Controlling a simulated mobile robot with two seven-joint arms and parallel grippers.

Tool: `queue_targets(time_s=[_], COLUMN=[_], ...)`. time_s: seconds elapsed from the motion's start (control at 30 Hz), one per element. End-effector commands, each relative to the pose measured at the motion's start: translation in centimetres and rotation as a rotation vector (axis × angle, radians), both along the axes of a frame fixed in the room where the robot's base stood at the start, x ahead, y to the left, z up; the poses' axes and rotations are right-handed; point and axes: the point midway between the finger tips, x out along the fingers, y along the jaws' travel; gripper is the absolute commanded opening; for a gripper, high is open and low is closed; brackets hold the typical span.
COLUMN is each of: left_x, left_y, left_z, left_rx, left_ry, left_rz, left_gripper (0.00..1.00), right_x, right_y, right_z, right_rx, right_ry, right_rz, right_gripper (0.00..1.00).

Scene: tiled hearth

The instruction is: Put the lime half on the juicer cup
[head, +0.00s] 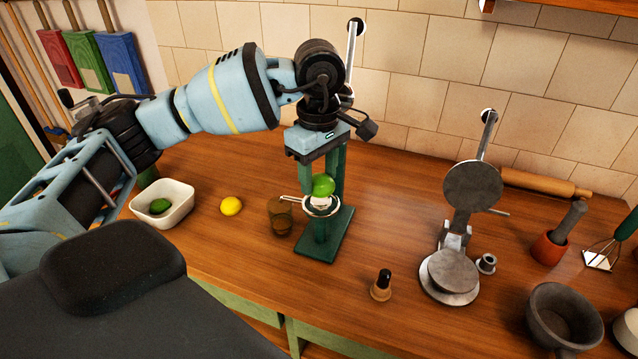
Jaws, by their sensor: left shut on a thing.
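The lime half (323,184) is a green dome, upright, with its rounded side up. My left gripper (318,180) reaches down from above and is shut on it, and the gripper hides part of the juicer behind it. The juicer cup (322,208) is a metal ring on the green juicer stand (325,243). The lime half is directly over the cup, very close to it. A pale patch shows between them; I cannot tell whether the lime half touches the cup. My right gripper is not in view.
A white bowl (178,217) with a green fruit (160,206), a lemon (231,206) and a brown glass (280,222) stand left of the juicer. A metal press (472,187), a small stamp (381,287) and a dark mortar (563,325) stand right. The tiled wall closes the back.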

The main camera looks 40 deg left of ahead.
Motion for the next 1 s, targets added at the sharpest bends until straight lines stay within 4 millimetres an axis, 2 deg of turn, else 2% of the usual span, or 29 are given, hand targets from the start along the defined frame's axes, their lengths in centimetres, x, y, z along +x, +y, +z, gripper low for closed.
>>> queue_targets(time_s=[0.3,0.57,0.97,1.0], left_x=[0.9,0.8,0.8,0.8], left_y=[0.4,0.5,0.5,0.5], left_z=[-0.1,-3.3,-4.0,-4.0], left_rx=[0.0,0.001,0.0,0.001], left_ry=[0.0,-0.001,0.001,0.0], left_rz=[0.001,0.001,0.001,0.001], left_gripper=[0.26,0.26,0.26,0.5], right_x=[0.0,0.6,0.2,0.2], right_y=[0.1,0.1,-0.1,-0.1], right_z=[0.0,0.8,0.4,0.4], right_rx=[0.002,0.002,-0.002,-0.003], right_ry=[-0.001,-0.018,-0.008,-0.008], right_rz=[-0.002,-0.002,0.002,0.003], right_gripper=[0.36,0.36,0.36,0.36])
